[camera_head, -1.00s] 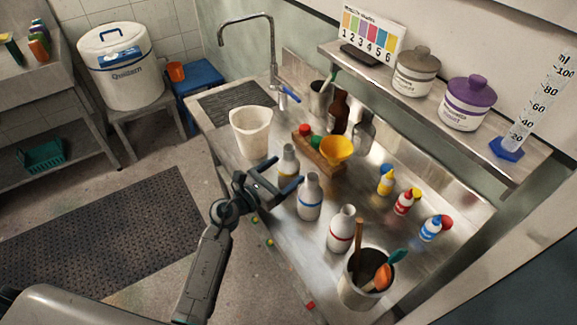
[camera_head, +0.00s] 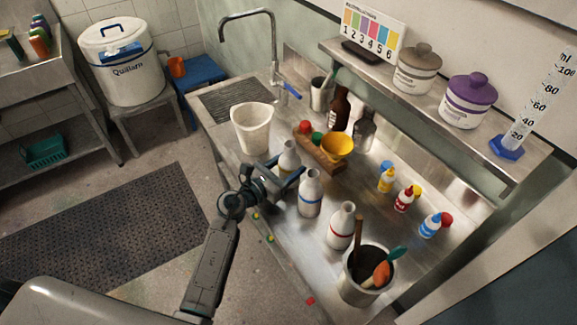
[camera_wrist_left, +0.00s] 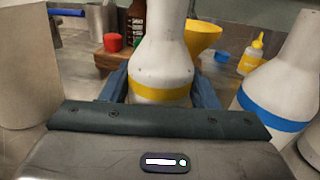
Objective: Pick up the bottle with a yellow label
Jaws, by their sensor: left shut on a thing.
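The bottle with a yellow label (camera_head: 289,158) is white and stands upright near the front edge of the metal counter. My left gripper (camera_head: 283,175) is shut on it, with a finger on each side of its lower body. In the left wrist view the bottle (camera_wrist_left: 161,62) fills the middle, its yellow band (camera_wrist_left: 160,94) just above the gripper's palm. Whether its base touches the counter is hidden. A similar white bottle with a blue band (camera_head: 310,193) stands close on the right, and one with a red band (camera_head: 341,226) is farther right. My right gripper is not seen.
A white beaker (camera_head: 252,128) stands left of the held bottle. Behind are a wooden rack (camera_head: 322,157) with a yellow funnel (camera_head: 338,146) and brown glass (camera_head: 339,108). A tool pot (camera_head: 362,285) stands at the front right. Small squeeze bottles stand towards the back right.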

